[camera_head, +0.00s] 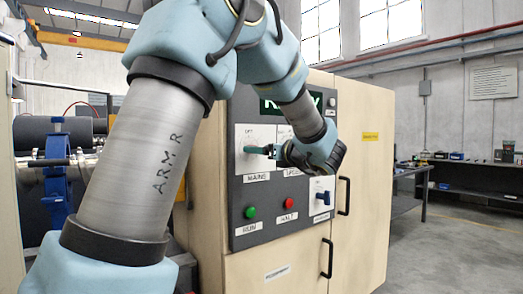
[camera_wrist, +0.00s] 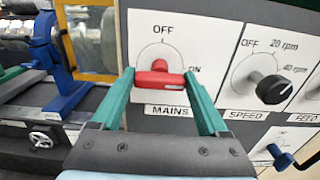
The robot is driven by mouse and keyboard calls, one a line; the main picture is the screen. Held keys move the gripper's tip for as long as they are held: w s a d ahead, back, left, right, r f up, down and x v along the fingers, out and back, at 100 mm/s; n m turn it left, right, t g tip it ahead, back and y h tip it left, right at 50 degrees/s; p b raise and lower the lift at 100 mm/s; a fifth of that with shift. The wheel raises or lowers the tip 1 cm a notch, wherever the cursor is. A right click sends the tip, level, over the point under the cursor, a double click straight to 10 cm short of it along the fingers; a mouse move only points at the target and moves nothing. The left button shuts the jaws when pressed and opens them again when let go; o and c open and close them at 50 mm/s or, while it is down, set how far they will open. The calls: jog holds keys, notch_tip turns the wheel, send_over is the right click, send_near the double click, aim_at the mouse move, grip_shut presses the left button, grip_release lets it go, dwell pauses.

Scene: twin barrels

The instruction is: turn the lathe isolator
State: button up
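The lathe isolator appears to be the red knob (camera_wrist: 160,78) on the white MAINS plate, marked OFF at the top and ON at the right. Its wide red bar lies level in the wrist view. My gripper (camera_wrist: 159,74) has one green finger at each end of this bar, and both fingers look to be touching it, so it appears shut on the knob. In the head view my gripper (camera_head: 270,151) reaches the MAINS plate (camera_head: 252,136) from the right, and the red knob is too small or hidden to make out there.
A black SPEED knob (camera_wrist: 270,87) sits right of MAINS. Below are a green RUN button (camera_head: 250,212), a red HALT button (camera_head: 289,203) and a blue handle (camera_head: 323,197). The cabinet (camera_head: 366,171) has black door handles. Lathe parts (camera_head: 60,180) stand at the left.

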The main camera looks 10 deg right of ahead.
jog(key=c, duration=0.8)
jog(key=shift+f, duration=0.1)
jog(key=shift+b, duration=0.5)
jog(key=n+b, duration=0.6)
jog(key=b, duration=0.2)
jog(key=n+b, duration=0.6)
jog(key=b, duration=0.3)
jog(key=n+b, duration=0.5)
jog(key=b, duration=0.4)
jog(key=shift+s+a+f+n, duration=0.15)
jog(key=shift+f+n, duration=0.1)
jog(key=shift+n, duration=0.15)
jog(key=shift+r+b, duration=0.1)
jog(key=shift+b, duration=0.2)
jog(key=o, duration=1.2)
jog(key=shift+o, duration=0.2)
